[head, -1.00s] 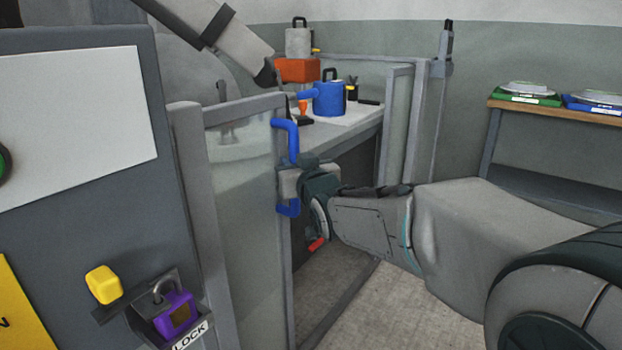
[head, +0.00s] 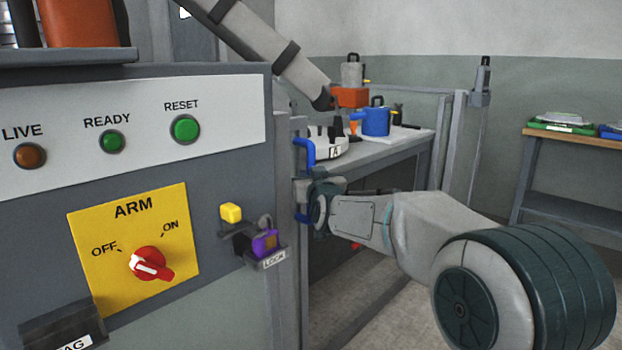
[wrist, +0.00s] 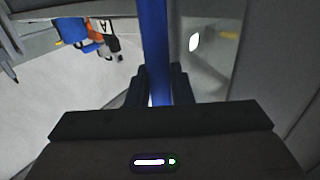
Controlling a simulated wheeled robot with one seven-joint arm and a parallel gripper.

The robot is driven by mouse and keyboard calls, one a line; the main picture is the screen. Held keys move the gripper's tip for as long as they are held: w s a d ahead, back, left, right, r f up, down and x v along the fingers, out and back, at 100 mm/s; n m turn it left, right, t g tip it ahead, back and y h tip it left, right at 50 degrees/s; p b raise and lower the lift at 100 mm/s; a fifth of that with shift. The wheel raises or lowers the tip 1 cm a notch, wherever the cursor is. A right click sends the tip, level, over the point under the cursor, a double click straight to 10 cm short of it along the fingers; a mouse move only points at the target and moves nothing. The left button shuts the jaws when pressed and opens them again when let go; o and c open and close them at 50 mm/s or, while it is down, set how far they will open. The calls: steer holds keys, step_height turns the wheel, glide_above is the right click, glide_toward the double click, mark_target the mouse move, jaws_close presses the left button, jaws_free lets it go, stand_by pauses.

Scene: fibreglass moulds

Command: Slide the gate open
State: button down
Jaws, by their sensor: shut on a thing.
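The gate's blue handle (head: 306,150) is an upright bar on the edge of the grey-framed gate (head: 285,165). My gripper (head: 318,195) is shut on the handle's middle, with the handle's upper and lower ends showing. In the wrist view the blue handle (wrist: 156,45) runs straight between my two fingers (wrist: 157,88). Only a narrow strip of the gate shows beside the control cabinet; the rest is hidden behind it. A wide opening lies between the gate's edge and the far grey post (head: 452,140).
The control cabinet (head: 230,325) stands close at left, with a purple padlock (head: 264,243) and a yellow block (head: 231,212) on its side. Through the opening is a worktable (head: 385,152) with a blue pot (head: 376,121) and a grey robot arm (head: 262,42). A shelf (head: 575,137) stands at right.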

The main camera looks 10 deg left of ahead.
steer(key=c, duration=1.5)
jaws_free()
steer(key=shift+a, duration=0.1)
steer(key=shift+o, duration=0.9)
steer(key=shift+a, duration=0.1)
steer(key=p+v, duration=0.2)
steer(key=v, duration=1.2)
